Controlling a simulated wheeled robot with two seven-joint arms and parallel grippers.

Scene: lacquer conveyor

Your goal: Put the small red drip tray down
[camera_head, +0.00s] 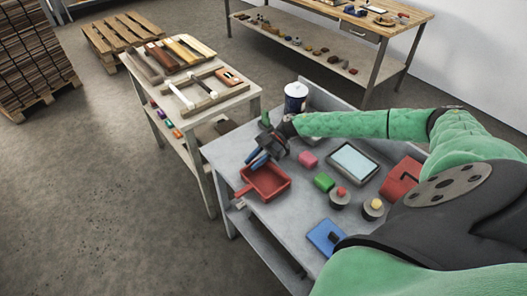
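The small red drip tray (267,184) is a shallow open tray at the left side of the grey workbench, with a short handle-like piece at its left corner. My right gripper (259,161) reaches in from the right on the green arm and points down-left. Its bluish fingers are at the tray's far rim and overlap it in the picture. I cannot tell whether they are closed on the rim, or whether the tray's underside touches the bench. My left gripper is not in view.
A wooden table (196,103) stands left. The bench's front-left is clear.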

